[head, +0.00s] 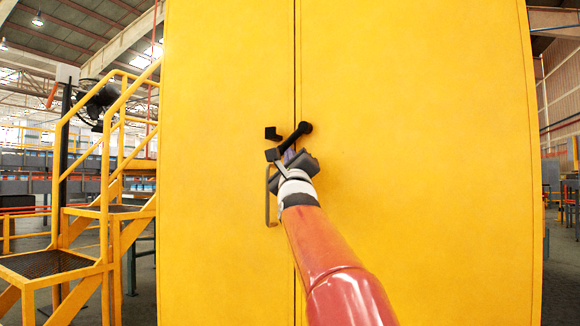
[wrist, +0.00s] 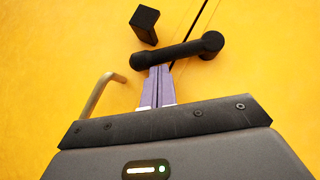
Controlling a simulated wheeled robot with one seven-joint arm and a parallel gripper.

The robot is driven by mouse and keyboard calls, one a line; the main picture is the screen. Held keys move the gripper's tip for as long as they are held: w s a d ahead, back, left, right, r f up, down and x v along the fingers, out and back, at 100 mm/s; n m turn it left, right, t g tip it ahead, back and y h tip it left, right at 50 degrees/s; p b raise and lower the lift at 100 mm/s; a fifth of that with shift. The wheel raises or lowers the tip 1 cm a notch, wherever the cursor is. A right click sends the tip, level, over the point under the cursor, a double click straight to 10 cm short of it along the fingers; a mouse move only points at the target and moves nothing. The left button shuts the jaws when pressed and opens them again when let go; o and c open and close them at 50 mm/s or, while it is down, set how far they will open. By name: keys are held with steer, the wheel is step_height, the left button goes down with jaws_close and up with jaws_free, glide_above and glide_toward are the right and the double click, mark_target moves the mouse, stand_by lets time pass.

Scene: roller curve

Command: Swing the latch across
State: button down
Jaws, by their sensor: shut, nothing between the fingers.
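The black latch (head: 293,136) is a short bar on the yellow cabinet. Its round pivot is on the right door, and the bar slopes down to the left across the door seam. It also shows in the wrist view (wrist: 180,51). A black catch bracket (head: 272,133) sits on the left door, above the latch's free end, with a gap between them (wrist: 145,22). My gripper (head: 289,154) is shut and empty. In the wrist view its purple fingertips (wrist: 160,70) are right under the latch bar near its free end, seemingly touching it.
A metal pull handle (head: 268,200) stands out from the left door, just left of my gripper; it shows in the wrist view too (wrist: 98,95). Yellow stairs with railings (head: 105,200) stand left of the cabinet. The right door (head: 430,150) is bare.

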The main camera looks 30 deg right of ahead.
mark_target(281, 148)
steer(key=shift+w+a+r+m+g+h, duration=0.3)
steer(key=shift+w+m+g+h, duration=0.1)
steer(key=shift+m+h, duration=1.05)
steer(key=shift+w+a+r+m+g+h, duration=0.3)
steer(key=shift+w+m+g+h, duration=0.1)
steer(key=shift+m+h, duration=1)
steer(key=shift+w+a+r+m+g+h, duration=0.35)
steer(key=shift+m+h, duration=0.8)
steer(key=shift+m, duration=0.5)
steer(key=shift+d, duration=0.1)
steer(key=shift+s+f, duration=0.1)
steer(key=shift+f, duration=0.05)
